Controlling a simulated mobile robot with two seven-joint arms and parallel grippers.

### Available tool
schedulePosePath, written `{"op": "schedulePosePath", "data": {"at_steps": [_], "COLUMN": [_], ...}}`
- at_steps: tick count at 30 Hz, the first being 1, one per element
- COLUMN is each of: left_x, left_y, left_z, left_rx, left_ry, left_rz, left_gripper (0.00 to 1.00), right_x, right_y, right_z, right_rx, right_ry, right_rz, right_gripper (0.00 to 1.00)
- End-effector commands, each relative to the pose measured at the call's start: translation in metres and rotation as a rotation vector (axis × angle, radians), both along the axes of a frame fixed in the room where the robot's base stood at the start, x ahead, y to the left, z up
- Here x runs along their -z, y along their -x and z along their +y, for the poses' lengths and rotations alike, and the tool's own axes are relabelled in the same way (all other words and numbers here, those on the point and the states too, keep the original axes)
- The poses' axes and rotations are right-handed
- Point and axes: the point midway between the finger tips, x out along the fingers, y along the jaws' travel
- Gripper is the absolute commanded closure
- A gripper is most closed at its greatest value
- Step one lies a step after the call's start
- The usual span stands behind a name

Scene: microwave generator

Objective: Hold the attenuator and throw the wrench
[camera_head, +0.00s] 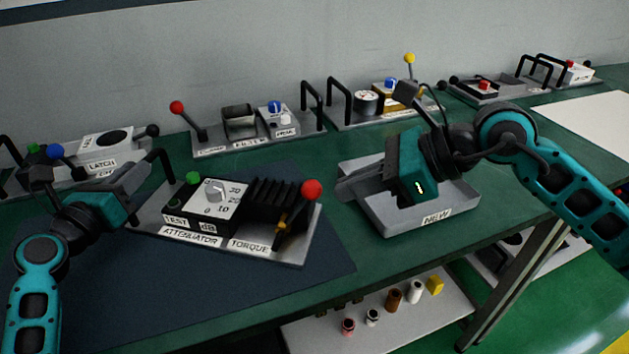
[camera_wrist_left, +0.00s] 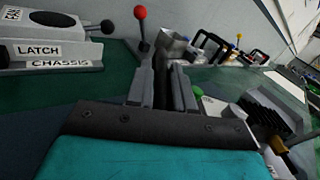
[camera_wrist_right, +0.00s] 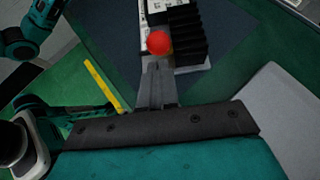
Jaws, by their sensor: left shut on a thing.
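The attenuator (camera_head: 222,212) is a grey-based module on the dark mat, with a TEST dB dial panel, a green knob, black fins and a black handle (camera_head: 163,165) at its left end. The wrench (camera_head: 295,212) is a dark lever with a red ball and a yellow part, standing at the TORQUE label on the module's right end. My left gripper (camera_head: 147,172) is shut on the handle, which shows between its fingers in the left wrist view (camera_wrist_left: 161,80). My right gripper (camera_head: 342,188) has its fingers together, apparently empty, right of the red ball (camera_wrist_right: 158,43).
A grey tray labelled NEW (camera_head: 437,222) lies under my right gripper. Other modules stand along the back: LATCH CHASSIS (camera_head: 100,160), a filter module (camera_head: 250,140) and a gauge module (camera_head: 370,110). A lower shelf (camera_head: 320,335) holds several small parts.

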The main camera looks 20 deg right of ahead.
Motion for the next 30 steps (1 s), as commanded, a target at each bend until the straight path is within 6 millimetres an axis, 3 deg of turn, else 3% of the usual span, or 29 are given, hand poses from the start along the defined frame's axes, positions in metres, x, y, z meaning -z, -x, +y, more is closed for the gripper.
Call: {"op": "schedulePosePath", "data": {"at_steps": [1, 10, 30], "left_x": [0.009, 0.009, 0.009], "left_y": [0.002, 0.002, 0.002], "left_z": [-0.002, -0.002, -0.002], "left_rx": [0.006, 0.005, 0.007], "left_ry": [-0.005, -0.005, -0.003], "left_rz": [0.018, 0.018, 0.018], "left_gripper": [1.00, 1.00, 1.00], "right_x": [0.004, 0.018, 0.018], "right_y": [-0.003, -0.009, -0.009], "right_z": [0.003, 0.013, 0.014], "right_rx": [0.001, 0.001, 0.000], "right_ry": [-0.002, -0.001, -0.002], "right_rz": [0.000, 0.000, 0.001], "right_gripper": [1.00, 1.00, 1.00]}}
